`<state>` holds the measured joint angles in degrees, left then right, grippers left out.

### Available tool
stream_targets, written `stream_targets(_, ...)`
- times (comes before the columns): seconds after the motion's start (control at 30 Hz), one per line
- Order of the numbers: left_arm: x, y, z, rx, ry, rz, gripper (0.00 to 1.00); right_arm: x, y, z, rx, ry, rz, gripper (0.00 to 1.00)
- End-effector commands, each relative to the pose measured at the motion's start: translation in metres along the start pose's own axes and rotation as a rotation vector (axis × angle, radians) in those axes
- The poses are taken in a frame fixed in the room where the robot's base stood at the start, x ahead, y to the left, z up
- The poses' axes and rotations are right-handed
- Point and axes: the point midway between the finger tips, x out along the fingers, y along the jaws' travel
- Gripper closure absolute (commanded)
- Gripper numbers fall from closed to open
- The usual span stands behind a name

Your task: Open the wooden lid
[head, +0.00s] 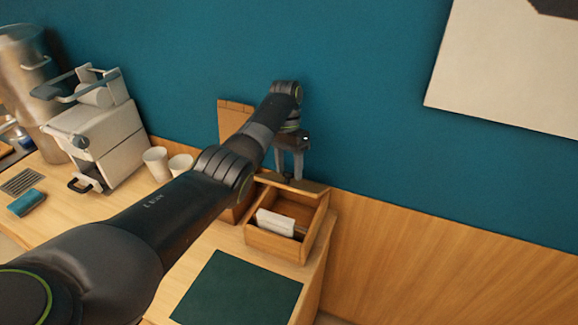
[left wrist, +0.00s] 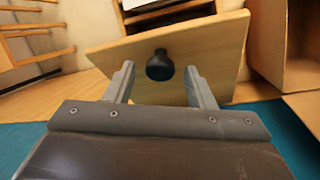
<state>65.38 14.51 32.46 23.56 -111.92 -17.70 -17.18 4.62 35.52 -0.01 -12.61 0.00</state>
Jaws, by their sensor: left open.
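The wooden lid (head: 292,184) shows edge-on at the back of a small wooden box (head: 274,243). It stands raised or tilted, and the front of the box is uncovered. In the left wrist view the lid (left wrist: 215,50) is a tilted board with a round black knob (left wrist: 160,65). My left gripper (head: 289,168) is above the lid, fingers pointing down. In the left wrist view its open fingers (left wrist: 160,72) stand on either side of the knob, with gaps. My right gripper is in neither view.
A white item (head: 274,222) lies inside the box. A second wooden lid or board (head: 234,118) stands to the left, partly behind my arm. White cups (head: 156,163) and a white machine (head: 100,130) stand farther left. A dark green mat (head: 238,290) lies in front.

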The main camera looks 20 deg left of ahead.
Motion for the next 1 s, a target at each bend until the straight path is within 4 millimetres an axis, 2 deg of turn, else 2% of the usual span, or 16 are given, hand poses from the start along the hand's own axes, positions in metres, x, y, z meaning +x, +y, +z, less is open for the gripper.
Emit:
stream_targets(0.17,-0.010,-0.001,-0.001,0.000,0.003,-0.001,0.51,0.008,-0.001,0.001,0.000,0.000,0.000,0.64)
stream_targets(0.27,-0.025,-0.001,-0.002,0.000,0.004,-0.001,0.51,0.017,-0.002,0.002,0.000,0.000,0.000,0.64)
stream_targets(0.4,-0.051,0.000,-0.001,0.000,0.002,-0.001,0.51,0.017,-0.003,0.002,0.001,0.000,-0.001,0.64)
stream_targets(0.6,-0.068,0.000,-0.001,-0.001,0.000,0.000,0.51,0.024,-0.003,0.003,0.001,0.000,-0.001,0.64)
stream_targets(1.0,-0.075,0.000,-0.001,0.000,0.000,0.000,0.51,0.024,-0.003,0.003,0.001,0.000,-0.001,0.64)
